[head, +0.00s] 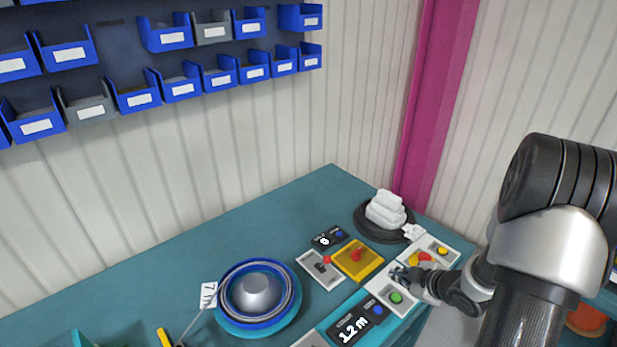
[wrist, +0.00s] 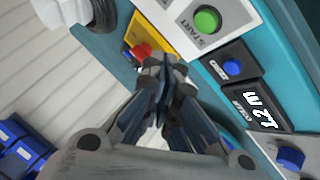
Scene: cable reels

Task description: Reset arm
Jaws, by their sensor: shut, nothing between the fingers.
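My gripper (head: 403,276) is shut and empty. In the head view it is at the right side of the teal bench (head: 296,200), close to the panel with the green START button (head: 396,297). In the wrist view the closed fingers (wrist: 162,85) fill the middle, and the green button (wrist: 206,19) shows above and to the right of them. I cannot tell whether the fingertips touch the panel. My arm comes in from the right of the head view.
A display reading 1.2 m (head: 353,327), a yellow box with a red knob (head: 357,260) and a lever box (head: 321,269) surround the gripper. A blue reel (head: 257,297) sits left, a white stack on a black disc (head: 386,209) behind. Blue bins (head: 140,95) line the wall. The bench's back is clear.

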